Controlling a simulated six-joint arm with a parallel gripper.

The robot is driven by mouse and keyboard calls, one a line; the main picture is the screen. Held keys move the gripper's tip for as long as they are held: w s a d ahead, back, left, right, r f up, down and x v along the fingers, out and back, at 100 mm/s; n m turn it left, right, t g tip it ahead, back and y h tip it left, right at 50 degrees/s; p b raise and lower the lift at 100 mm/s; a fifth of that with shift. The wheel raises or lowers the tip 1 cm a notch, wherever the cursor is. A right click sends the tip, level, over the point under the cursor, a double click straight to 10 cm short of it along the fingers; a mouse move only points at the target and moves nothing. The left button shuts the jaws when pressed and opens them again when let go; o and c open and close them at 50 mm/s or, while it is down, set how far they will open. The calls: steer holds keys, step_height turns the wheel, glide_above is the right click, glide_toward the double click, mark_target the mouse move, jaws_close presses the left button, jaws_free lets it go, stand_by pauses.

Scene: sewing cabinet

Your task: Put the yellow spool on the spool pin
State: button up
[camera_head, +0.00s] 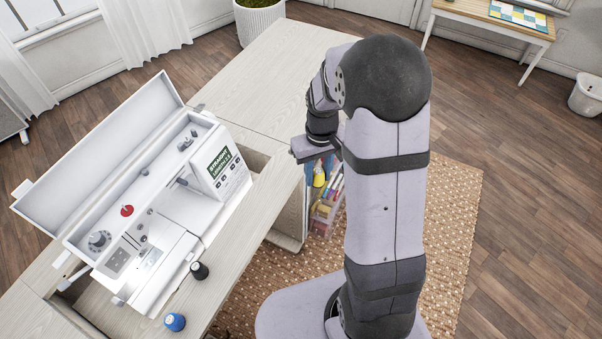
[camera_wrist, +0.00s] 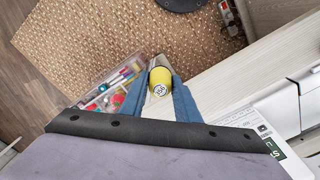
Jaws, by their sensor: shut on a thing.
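My gripper (camera_wrist: 160,88) is shut on the yellow spool (camera_wrist: 161,77), with a blue finger on each side of it in the wrist view. In the head view the yellow spool (camera_head: 319,178) hangs below my gripper (camera_head: 318,167), off the right edge of the cabinet top and above the open drawer area. The white sewing machine (camera_head: 190,205) stands on the cabinet to the left, with its long lid open. Small posts show on top of the machine near its far end (camera_head: 190,137); I cannot tell which one is the spool pin.
A black spool (camera_head: 199,270) and a blue spool (camera_head: 175,322) stand at the front of the wooden cabinet top (camera_head: 270,75). The raised lid (camera_head: 105,150) walls off the machine's left side. A clear bin of sewing supplies (camera_wrist: 112,88) sits below my gripper.

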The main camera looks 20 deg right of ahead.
steer(key=shift+s+d, duration=0.15)
steer(key=shift+d, duration=0.35)
steer(key=shift+r, duration=0.1)
steer(key=w+a+r+n+p, duration=0.3)
steer(key=a+r+n+p, duration=0.1)
steer(key=a+n, duration=0.5)
steer(key=w+a+r+n+p, duration=0.4)
steer(key=a+n, duration=0.3)
steer(key=a, duration=0.5)
steer(key=s+a+r+n+p, duration=0.2)
steer(key=s+a+n, duration=0.3)
steer(key=a, duration=0.6)
steer(key=s+a+r+n+p, duration=0.2)
steer(key=s+a+n, duration=0.3)
steer(key=a+n, duration=0.5)
steer(key=shift+s+a+n+p, duration=0.2)
steer(key=shift+a+n+p, duration=0.1)
steer(key=shift+a+p, duration=0.15)
steer(key=shift+w+a+f, duration=0.1)
steer(key=shift+w+a+f+p, duration=0.2)
steer(key=shift+w+a+p, duration=0.3)
steer(key=shift+w+a, duration=1.85)
